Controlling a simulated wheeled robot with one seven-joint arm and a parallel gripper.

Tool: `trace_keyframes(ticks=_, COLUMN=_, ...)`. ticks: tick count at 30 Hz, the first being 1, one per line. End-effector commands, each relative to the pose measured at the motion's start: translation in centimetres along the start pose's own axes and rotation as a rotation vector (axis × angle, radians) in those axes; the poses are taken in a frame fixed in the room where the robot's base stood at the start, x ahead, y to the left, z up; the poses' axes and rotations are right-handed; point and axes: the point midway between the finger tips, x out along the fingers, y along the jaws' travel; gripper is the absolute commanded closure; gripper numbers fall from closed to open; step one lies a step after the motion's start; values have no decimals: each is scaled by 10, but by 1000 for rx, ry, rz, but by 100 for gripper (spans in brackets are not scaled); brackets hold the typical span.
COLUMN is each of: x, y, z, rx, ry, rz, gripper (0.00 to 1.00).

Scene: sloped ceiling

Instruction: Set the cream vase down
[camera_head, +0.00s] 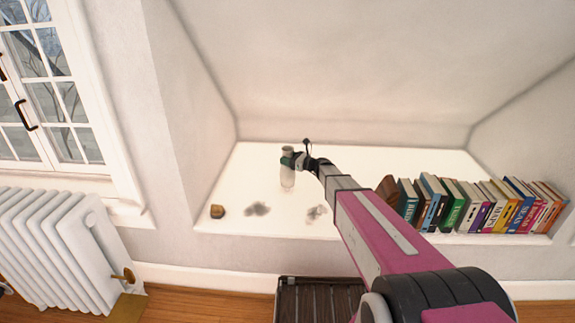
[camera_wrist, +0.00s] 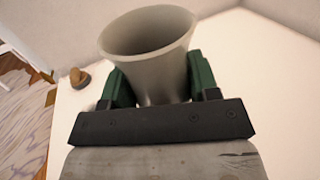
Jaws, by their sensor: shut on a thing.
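The cream vase (camera_head: 287,178) is upright at the white shelf in the niche, in the head view. In the wrist view the vase (camera_wrist: 150,50) shows its wide flared mouth and narrower neck between the green fingers. My gripper (camera_head: 292,160) is shut on the vase's upper part; it also shows in the wrist view (camera_wrist: 160,90). The vase's base is hard to make out against the pale shelf, so I cannot tell whether it touches it. The white shelf (camera_head: 335,165) is also visible in the wrist view (camera_wrist: 245,50).
A row of books (camera_head: 470,205) fills the shelf's right side. A white radiator (camera_head: 55,245) stands at left. The shelf's back left is clear.

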Motion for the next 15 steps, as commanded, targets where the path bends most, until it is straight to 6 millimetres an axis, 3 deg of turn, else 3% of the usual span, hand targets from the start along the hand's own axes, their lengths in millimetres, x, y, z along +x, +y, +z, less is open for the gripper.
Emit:
trace_keyframes(ticks=6, x=1, y=0, z=-28, rx=1, ry=-1, rz=0, gripper=100)
trace_keyframes(ticks=15, x=0, y=0, z=-30, rx=0, ry=-2, rz=0, gripper=100)
